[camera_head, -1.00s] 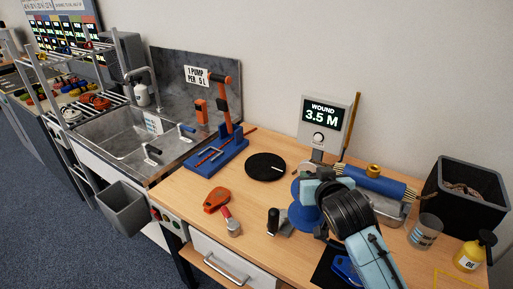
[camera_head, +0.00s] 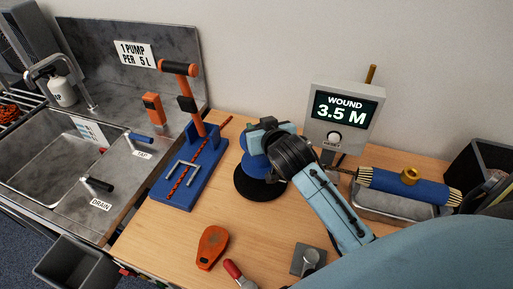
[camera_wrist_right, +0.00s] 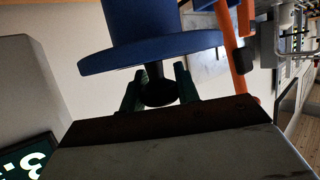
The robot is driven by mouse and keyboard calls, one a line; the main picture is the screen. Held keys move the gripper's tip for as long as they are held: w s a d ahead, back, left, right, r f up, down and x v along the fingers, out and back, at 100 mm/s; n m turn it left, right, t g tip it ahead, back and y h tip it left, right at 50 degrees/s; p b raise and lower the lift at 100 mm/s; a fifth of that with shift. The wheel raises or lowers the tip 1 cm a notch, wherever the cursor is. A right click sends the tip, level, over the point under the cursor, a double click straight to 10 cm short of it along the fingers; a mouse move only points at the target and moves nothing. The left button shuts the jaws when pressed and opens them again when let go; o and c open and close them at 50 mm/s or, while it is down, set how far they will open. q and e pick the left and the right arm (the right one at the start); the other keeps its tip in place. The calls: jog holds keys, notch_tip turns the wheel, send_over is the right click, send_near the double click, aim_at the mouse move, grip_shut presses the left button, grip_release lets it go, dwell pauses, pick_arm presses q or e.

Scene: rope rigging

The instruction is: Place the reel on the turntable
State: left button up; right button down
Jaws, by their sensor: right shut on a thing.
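The blue reel (camera_head: 256,166) is over the black turntable (camera_head: 247,188) in the head view. I cannot tell whether the reel's lower flange touches the disc or hovers just above it. My right gripper (camera_head: 264,136) is shut on the reel near its top, and its arm hides part of it. In the right wrist view the reel (camera_wrist_right: 150,52) fills the top, and the fingers of my right gripper (camera_wrist_right: 158,88) close on a dark part of it. My left gripper is not in view.
A blue stand with an orange post (camera_head: 200,115) is left of the turntable. The display reading 3.5 M (camera_head: 345,112) is behind right. An orange tool (camera_head: 211,247) and a red-handled tool (camera_head: 236,272) lie in front. A blue roller (camera_head: 395,184) is at right.

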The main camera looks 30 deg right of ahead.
jog(key=shift+s+f, duration=0.1)
jog(key=shift+f, duration=0.6)
jog(key=shift+f+b, duration=0.4)
jog(key=shift+f, duration=1.65)
jog(key=shift+f, duration=0.15)
jog(key=c, duration=1)
grip_release()
jog(key=shift+c, duration=0.2)
jog(key=shift+r, duration=0.2)
jog(key=v, duration=1.1)
jog(key=shift+s+p, duration=0.35)
jog(key=shift+p, duration=0.05)
jog(key=shift+a+r, duration=0.1)
